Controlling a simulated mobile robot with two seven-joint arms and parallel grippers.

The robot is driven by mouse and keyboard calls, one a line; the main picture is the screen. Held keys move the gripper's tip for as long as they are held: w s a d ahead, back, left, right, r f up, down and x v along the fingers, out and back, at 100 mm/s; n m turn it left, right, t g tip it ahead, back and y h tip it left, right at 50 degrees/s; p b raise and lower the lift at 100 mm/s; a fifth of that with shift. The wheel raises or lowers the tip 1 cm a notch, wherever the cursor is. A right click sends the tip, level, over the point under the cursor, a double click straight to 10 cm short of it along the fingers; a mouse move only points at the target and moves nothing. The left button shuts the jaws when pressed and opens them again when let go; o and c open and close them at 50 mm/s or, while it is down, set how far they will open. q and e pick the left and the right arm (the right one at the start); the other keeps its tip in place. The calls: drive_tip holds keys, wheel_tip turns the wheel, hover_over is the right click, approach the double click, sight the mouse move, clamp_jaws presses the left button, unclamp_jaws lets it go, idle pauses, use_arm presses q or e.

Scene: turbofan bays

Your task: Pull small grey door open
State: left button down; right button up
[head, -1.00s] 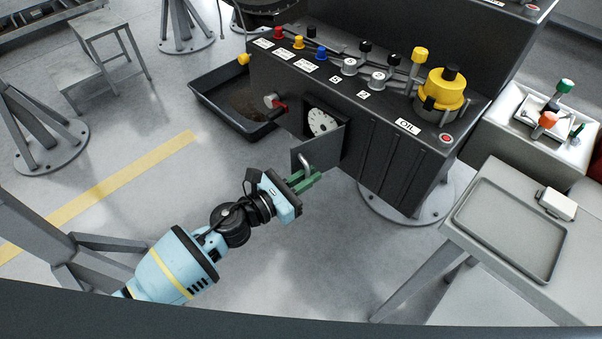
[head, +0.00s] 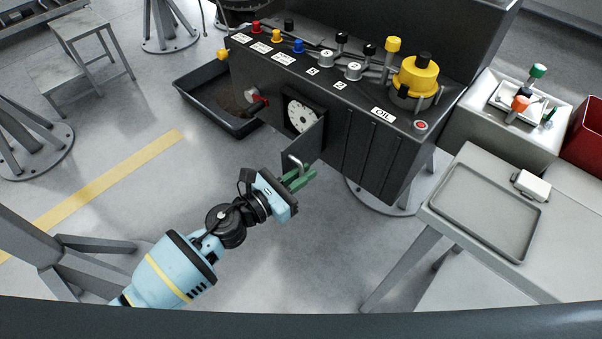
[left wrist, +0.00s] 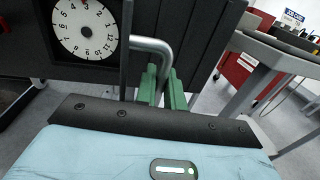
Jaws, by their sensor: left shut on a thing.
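The small grey door (head: 301,152) stands swung out from the front of the dark cabinet (head: 356,145). Behind it the opening shows a white numbered dial (head: 300,116). My left gripper (head: 299,180), with green fingers, is shut on the door's bent metal handle (head: 294,161). In the left wrist view the fingers (left wrist: 160,88) close around the handle (left wrist: 153,44), and the door shows nearly edge-on (left wrist: 125,50) beside the dial (left wrist: 84,27). My right gripper is not in view.
A black drip tray (head: 215,112) lies left of the cabinet. A red-handled valve (head: 257,97) sticks out left of the opening. A grey table with a shallow tray (head: 440,195) stands at the right. The floor in front of the door is clear.

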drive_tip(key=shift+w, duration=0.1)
use_arm(q)
drive_tip(key=c, duration=1.9)
unclamp_jaws()
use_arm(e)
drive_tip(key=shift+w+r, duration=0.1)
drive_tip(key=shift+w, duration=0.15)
use_arm(q)
drive_tip(key=shift+b+v, duration=0.4)
drive_tip(key=shift+v, duration=3.45)
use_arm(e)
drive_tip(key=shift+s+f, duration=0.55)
use_arm(q)
drive_tip(key=shift+s, duration=0.1)
